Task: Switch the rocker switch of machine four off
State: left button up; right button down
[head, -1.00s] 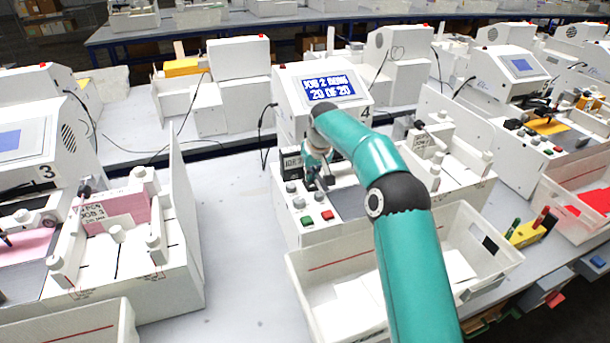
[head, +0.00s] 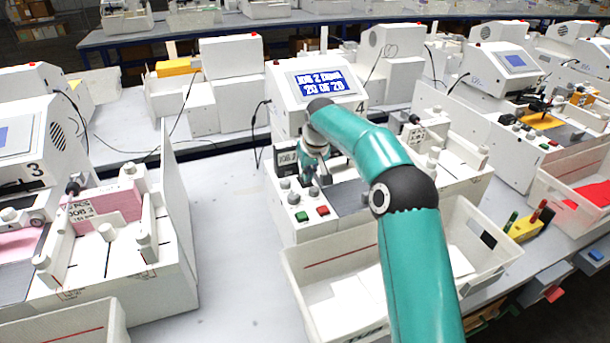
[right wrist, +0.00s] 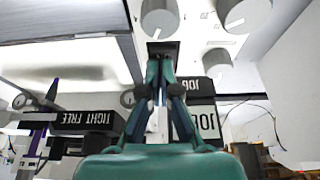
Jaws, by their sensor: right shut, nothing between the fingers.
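Machine four (head: 283,110) stands in the middle of the head view, a white housing marked 4 with a lit screen (head: 322,81) that reads JOB 2 and 20 OF 20. My right gripper (head: 313,180) is at its front control panel, near the grey knobs and the JOB label. In the right wrist view the right gripper (right wrist: 160,62) is shut and empty. Its tips are at a small dark piece, apparently the rocker switch (right wrist: 163,47), in the white panel; I cannot tell its position or whether they touch. My left gripper is out of view.
Grey knobs (right wrist: 160,18) sit close around the fingertips. A green button (head: 302,216) and a red button (head: 323,210) are on the panel's front. A white bin (head: 310,262) stands before the machine. Machine three (head: 40,140) is to the left, with clear table (head: 225,230) between.

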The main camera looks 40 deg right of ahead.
jog(key=shift+r+p, duration=0.6)
jog(key=p+v, duration=0.2)
jog(key=shift+d+r, duration=0.1)
jog(key=shift+r, duration=0.3)
jog(key=v, duration=1)
jog(key=shift+b, duration=0.3)
